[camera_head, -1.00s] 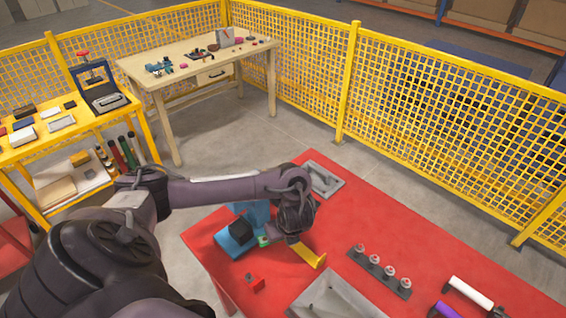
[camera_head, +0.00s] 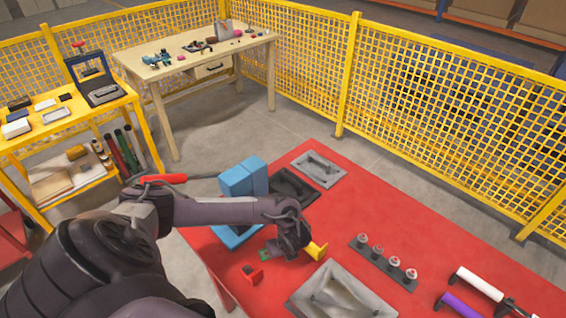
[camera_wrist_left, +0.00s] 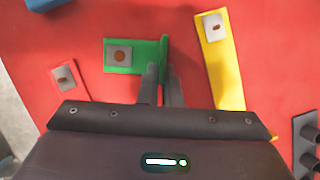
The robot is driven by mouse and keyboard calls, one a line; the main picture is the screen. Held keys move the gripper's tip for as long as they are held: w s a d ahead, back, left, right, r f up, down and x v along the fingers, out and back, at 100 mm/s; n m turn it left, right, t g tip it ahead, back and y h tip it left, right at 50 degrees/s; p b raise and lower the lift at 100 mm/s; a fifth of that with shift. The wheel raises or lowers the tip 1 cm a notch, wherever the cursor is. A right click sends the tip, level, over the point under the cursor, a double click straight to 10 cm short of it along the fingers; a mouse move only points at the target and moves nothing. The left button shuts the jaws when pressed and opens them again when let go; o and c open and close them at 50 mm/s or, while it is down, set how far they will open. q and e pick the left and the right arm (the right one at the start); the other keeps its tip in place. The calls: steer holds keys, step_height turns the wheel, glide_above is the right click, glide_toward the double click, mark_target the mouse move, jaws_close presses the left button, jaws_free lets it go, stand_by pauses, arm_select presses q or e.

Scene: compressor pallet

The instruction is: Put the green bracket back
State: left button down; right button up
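The green bracket (camera_wrist_left: 118,67) is L-shaped, with a flat plate bearing a grey pad with a brown spot and an upright flange at its right end. In the head view, the green bracket (camera_head: 265,256) shows only partly, beside my left gripper (camera_head: 292,252). In the left wrist view, the fingers of my left gripper (camera_wrist_left: 162,85) are close together, one on each side of the flange, and look shut on it. I cannot tell whether the bracket is clear of the red table (camera_head: 420,235). My right gripper is in neither view.
A yellow bracket (camera_head: 317,250) lies right of the green one, a red bracket (camera_head: 251,273) to its left. A blue device (camera_head: 243,180) stands behind. A grey tray (camera_head: 340,295), a rack of knobs (camera_head: 383,258) and white and purple handles (camera_head: 478,284) lie around.

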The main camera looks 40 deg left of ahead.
arm_select(q)
steer(key=c, duration=1.6)
jaws_free()
steer(key=shift+r, duration=0.1)
steer(key=p+v, duration=0.5)
steer(key=v, duration=0.7)
steer(key=shift+s, duration=0.1)
